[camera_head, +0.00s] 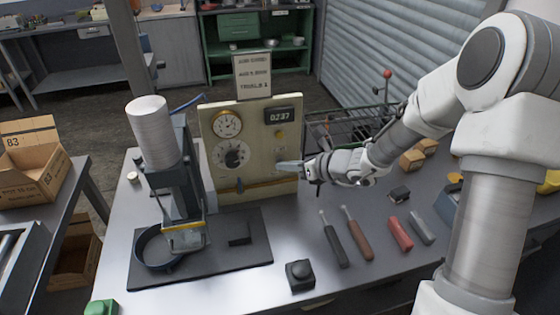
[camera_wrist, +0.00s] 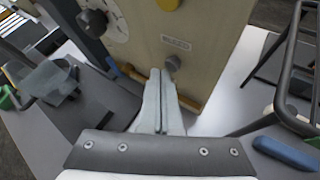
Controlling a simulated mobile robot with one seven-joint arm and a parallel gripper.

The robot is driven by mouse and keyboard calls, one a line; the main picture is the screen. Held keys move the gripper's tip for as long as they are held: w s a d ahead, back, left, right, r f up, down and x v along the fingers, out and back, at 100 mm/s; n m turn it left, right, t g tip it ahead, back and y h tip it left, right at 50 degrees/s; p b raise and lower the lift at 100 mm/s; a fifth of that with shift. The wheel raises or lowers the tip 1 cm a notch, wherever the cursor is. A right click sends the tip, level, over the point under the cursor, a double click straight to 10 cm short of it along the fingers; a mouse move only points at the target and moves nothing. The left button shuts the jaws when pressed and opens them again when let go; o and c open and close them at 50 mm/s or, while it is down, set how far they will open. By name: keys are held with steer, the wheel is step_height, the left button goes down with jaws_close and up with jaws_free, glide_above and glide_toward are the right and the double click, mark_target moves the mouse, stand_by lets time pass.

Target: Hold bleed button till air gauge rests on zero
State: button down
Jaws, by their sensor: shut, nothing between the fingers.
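The control panel (camera_head: 252,178) stands upright on the bench. A round gauge (camera_head: 227,124) with a brass rim is at its upper left; its needle is too small to read for certain. In the wrist view a grey bleed button (camera_wrist: 173,63) sticks out of the panel below the BLEED label (camera_wrist: 175,43). My gripper (camera_head: 280,166) is at the panel's right side. Its fingers are shut and empty; in the wrist view the fingertips (camera_wrist: 161,74) are right by the button, and I cannot tell whether they touch it. In the head view the gripper hides the button.
A black-knobbed dial (camera_head: 233,155) and a counter reading 0237 (camera_head: 283,115) are on the panel. A press (camera_head: 168,190) with a round pan (camera_head: 155,248) stands left. Several hand tools (camera_head: 358,235) and a black block (camera_head: 300,275) lie in front. A wire basket (camera_head: 345,125) is behind.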

steer(key=shift+w+a, duration=0.1)
steer(key=shift+w, duration=0.35)
stand_by(1.6)
steer(key=shift+s, duration=0.15)
stand_by(0.7)
steer(key=shift+s+d+b, duration=0.25)
steer(key=shift+s+b, duration=0.05)
steer(key=shift+s, duration=0.4)
steer(key=shift+s+d+b, duration=0.2)
steer(key=shift+s, duration=0.6)
steer(key=shift+s+d+b, duration=0.15)
steer(key=shift+s+d, duration=0.1)
steer(key=shift+s, duration=0.55)
steer(key=shift+s+d+b, duration=0.2)
steer(key=shift+s, duration=0.6)
